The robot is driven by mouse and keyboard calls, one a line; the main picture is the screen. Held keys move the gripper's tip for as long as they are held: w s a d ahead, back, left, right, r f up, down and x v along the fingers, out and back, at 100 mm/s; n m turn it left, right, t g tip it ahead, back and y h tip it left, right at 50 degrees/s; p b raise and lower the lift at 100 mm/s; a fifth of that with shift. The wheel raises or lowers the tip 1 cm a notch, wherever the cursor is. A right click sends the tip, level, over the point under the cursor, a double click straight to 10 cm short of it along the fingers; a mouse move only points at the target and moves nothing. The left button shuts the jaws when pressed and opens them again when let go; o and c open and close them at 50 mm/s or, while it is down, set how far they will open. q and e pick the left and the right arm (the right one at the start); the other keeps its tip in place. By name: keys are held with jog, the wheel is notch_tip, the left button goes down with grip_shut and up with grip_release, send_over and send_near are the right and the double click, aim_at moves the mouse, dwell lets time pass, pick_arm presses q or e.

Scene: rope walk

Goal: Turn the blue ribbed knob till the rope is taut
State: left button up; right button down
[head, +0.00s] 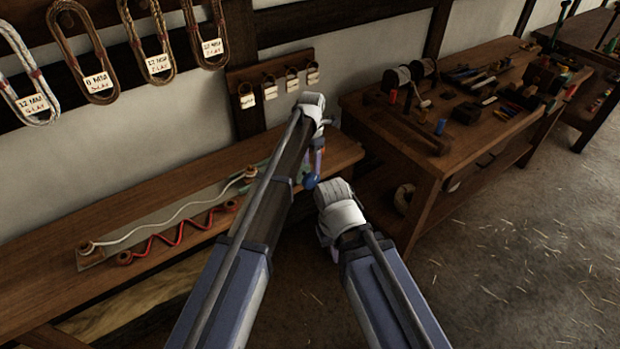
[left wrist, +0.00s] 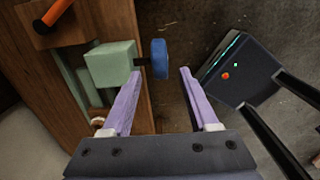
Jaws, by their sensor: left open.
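The blue ribbed knob (left wrist: 159,58) sits on a short dark shaft from a pale green block (left wrist: 110,64) at the bench edge. In the head view the knob (head: 311,181) shows small beneath my left wrist. My left gripper (left wrist: 160,74) is open, its purple fingers on either side of the knob, with a gap on the right; contact on the left is unclear. A white rope (head: 165,222) lies in loose waves along a board on the bench, and a red cord (head: 180,236) zigzags beside it. My right wrist shows, but its fingers are hidden.
The long wooden bench (head: 60,262) runs along the wall. Labelled rope coils (head: 90,70) and small tags (head: 292,80) hang above it. A workbench (head: 425,165) with many tools stands right. An orange-ended dark rod (left wrist: 52,16) is near the green block. The floor right is open.

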aim_at(311, 173)
pick_arm(q)
jog(key=shift+f+b, duration=3.85)
jog(key=shift+f, duration=0.1)
jog(key=shift+r, duration=0.1)
jog(key=shift+c, duration=0.2)
grip_shut()
